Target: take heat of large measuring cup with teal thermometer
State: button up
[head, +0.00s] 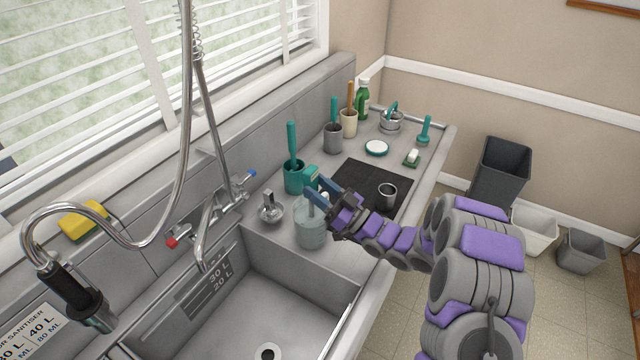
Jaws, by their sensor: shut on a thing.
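The large measuring cup (311,236) is a clear, greyish cup standing upright on the counter by the sink's back right corner. My gripper (316,190) reaches in from the right, with its blue fingers above and just behind the cup's rim. It is shut on the teal thermometer (311,174), whose teal head shows at the fingertips.
A teal pot with a brush (293,176) and a small metal item (270,209) stand close left. A grey cup (388,196) sits on a black mat (352,180). More utensils stand behind. The sink (265,310) and tap (208,225) are in front and left.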

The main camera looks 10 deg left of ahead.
jog(key=shift+a+f, duration=0.1)
jog(key=shift+a, duration=0.35)
jog(key=shift+d+r, duration=0.2)
jog(key=shift+d, duration=0.45)
jog(key=shift+a, duration=0.25)
jog(key=shift+d, duration=0.1)
dwell(0.7)
notch_tip(320, 180, up, 12)
jog(key=p, duration=0.6)
dwell(0.5)
jog(key=shift+f, duration=0.1)
